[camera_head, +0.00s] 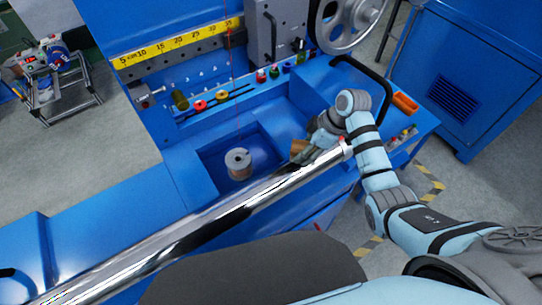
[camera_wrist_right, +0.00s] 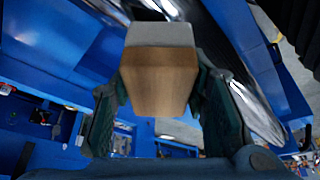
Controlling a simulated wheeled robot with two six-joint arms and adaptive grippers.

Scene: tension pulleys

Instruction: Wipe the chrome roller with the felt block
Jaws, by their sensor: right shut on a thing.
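The chrome roller (camera_head: 205,222) is a long shiny bar running diagonally from the lower left to the right-hand end of the blue machine in the head view. In the right wrist view its bright surface (camera_wrist_right: 225,55) passes behind the block. My right gripper (camera_head: 306,152) is at the far side of the roller, near its right end. It is shut on the felt block, a wooden body (camera_wrist_right: 158,82) with a grey felt face (camera_wrist_right: 160,34). The block's brown edge (camera_head: 298,146) shows in the head view. I cannot tell whether the felt touches the roller. My left gripper is out of view.
A wire spool (camera_head: 238,168) stands in a square recess left of my right gripper. A row of coloured knobs (camera_head: 222,94) and a yellow scale (camera_head: 180,41) lie behind.

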